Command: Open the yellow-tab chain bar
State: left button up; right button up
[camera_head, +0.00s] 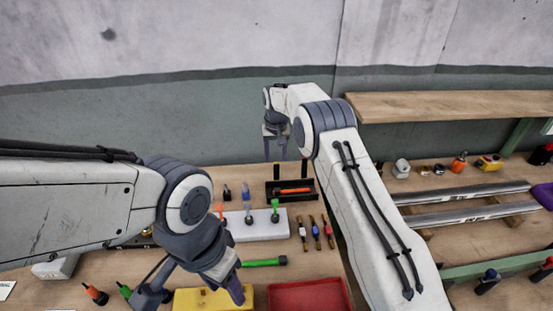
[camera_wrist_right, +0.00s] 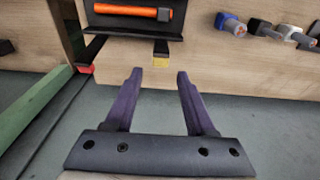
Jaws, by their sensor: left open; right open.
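The yellow-tab chain bar (camera_wrist_right: 161,52) is a short dark bar with a yellow end, sticking out from a black tray (camera_wrist_right: 115,22) in the right wrist view. In the head view it is the left of two dark bars (camera_head: 276,172) at the back of the tray (camera_head: 291,197). My right gripper (camera_wrist_right: 156,78) is open and empty, its fingers pointing toward the yellow tab, which shows between the fingertips, apart from them. It also shows in the head view (camera_head: 275,154), above and behind the tray. My left gripper (camera_head: 222,275) is open, low over the front bench near a yellow box.
A red-tab bar (camera_wrist_right: 87,56) stands beside the yellow one. An orange tube (camera_wrist_right: 132,10) lies in the tray. A white block (camera_head: 258,229) with coloured pegs, several cables (camera_head: 315,232), a yellow box (camera_head: 200,301) and a red tray (camera_head: 308,297) crowd the bench in front.

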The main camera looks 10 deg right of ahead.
notch_tip(320, 180, up, 9)
jog(key=s+b, duration=0.1)
jog(key=shift+f, duration=0.2)
